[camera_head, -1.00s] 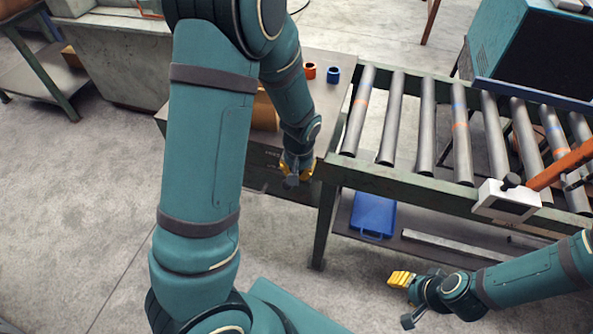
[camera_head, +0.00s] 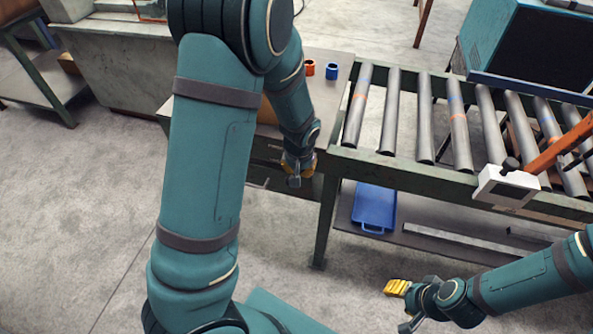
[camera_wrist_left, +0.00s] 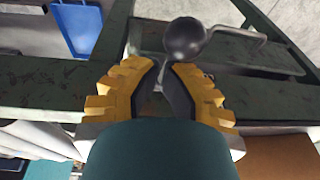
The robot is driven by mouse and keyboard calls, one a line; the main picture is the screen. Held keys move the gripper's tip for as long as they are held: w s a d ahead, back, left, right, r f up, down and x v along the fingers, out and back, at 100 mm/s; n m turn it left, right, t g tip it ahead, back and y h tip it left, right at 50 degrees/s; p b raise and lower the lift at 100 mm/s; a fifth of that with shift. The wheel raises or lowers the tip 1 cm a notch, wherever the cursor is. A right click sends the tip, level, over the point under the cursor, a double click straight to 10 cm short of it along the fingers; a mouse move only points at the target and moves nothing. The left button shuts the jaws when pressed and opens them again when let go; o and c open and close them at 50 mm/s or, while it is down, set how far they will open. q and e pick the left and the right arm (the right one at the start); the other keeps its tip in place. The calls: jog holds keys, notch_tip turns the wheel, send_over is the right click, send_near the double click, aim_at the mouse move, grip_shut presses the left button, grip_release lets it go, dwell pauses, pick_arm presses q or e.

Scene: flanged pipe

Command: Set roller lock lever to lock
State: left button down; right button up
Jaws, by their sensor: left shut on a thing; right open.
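The roller lock lever shows in the left wrist view as a round black knob (camera_wrist_left: 185,39) with a bent grey metal rod (camera_wrist_left: 250,36) running right from it. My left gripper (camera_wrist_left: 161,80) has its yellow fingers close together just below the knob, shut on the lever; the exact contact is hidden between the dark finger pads. In the head view, my left gripper (camera_head: 300,165) is at the left end of the roller conveyor, and I cannot make out the lever there. My right gripper (camera_head: 397,287) is open and empty, low in front of the conveyor.
The roller conveyor (camera_head: 400,172) spans the right side, with a white box (camera_head: 506,187) on its front rail. A blue case (camera_head: 374,208) lies on its lower shelf. The floor in front is clear.

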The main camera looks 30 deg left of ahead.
pick_arm(q)
notch_tip(320, 180, down, 6)
jog(key=s+b, duration=0.1)
jog(key=b, duration=0.2)
jog(key=shift+s+d, duration=0.2)
jog(key=shift+s, duration=0.1)
pick_arm(e)
jog(key=shift+s+f, duration=0.2)
jog(key=shift+f, duration=1.45)
